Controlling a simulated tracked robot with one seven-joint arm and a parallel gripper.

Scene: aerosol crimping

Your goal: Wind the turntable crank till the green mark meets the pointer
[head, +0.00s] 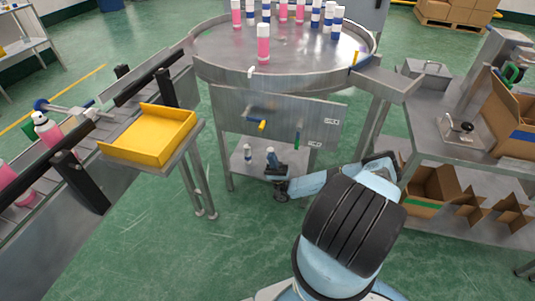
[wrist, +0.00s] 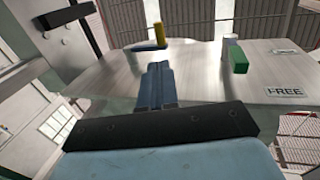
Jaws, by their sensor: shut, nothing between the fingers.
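The round metal turntable (head: 275,76) stands at the top of the head view with pink and blue-white cans on it. A crank with a yellow handle (head: 263,125) sticks out from the front panel below; the handle also shows in the wrist view (wrist: 159,34). A small white piece (head: 251,71) and a yellow piece (head: 355,58) sit at the turntable's rim; I cannot tell which is the pointer. I see no green mark on the rim. My gripper (head: 271,154) is shut and empty, low before the panel, below and apart from the yellow handle. Its fingers show in the wrist view (wrist: 158,68).
A yellow tray (head: 150,135) and conveyor stand left. A bench (head: 450,140) with cartons stands right. Small bottles (head: 248,152) stand on the shelf under the panel.

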